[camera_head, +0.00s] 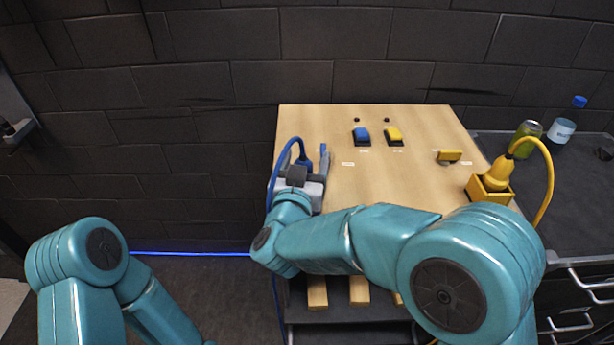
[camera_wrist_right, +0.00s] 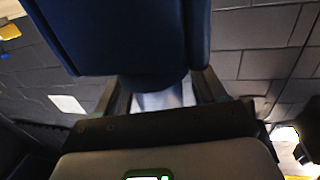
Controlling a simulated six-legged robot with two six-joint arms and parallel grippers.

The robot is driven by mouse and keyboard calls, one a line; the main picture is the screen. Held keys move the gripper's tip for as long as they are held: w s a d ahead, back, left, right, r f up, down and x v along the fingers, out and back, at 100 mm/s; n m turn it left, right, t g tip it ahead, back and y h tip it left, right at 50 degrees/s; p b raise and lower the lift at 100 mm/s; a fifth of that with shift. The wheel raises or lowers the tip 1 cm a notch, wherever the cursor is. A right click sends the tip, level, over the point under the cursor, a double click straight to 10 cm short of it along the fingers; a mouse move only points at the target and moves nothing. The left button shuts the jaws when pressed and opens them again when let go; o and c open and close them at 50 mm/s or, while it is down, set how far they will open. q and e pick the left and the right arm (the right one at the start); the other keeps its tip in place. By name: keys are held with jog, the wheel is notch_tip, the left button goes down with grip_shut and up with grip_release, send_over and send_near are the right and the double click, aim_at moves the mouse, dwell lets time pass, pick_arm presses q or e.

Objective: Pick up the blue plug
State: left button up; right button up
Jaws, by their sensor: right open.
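The blue plug (camera_wrist_right: 130,35) fills the top of the right wrist view as a large dark blue body. In the head view its blue cable (camera_head: 291,147) arches up at the left edge of the wooden table (camera_head: 400,190); the plug is largely hidden there by my gripper. My right gripper (camera_head: 305,170) is at the plug, at the table's left side. In the right wrist view its dark fingers (camera_wrist_right: 160,95) stand apart on either side below the blue body. The jaws are open; contact cannot be told. My left arm shows at lower left, its gripper out of view.
A blue button (camera_head: 361,135) and a yellow button (camera_head: 394,135) sit at the table's back. A yellow switch (camera_head: 449,156) and a yellow plug (camera_head: 496,174) in a yellow socket box (camera_head: 488,196) are at right. A can (camera_head: 528,132) and bottle (camera_head: 563,128) stand on the dark counter.

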jog(key=shift+w+f, duration=0.1)
jog(key=shift+w, duration=0.05)
jog(key=shift+s+r, duration=0.25)
jog(key=shift+s, duration=0.15)
jog(key=c, duration=0.3)
jog(key=shift+s+a, duration=0.1)
jog(key=c, duration=1)
jog(key=shift+w+f, duration=0.15)
jog(key=shift+w, duration=0.1)
grip_shut()
jog(key=shift+s, duration=0.1)
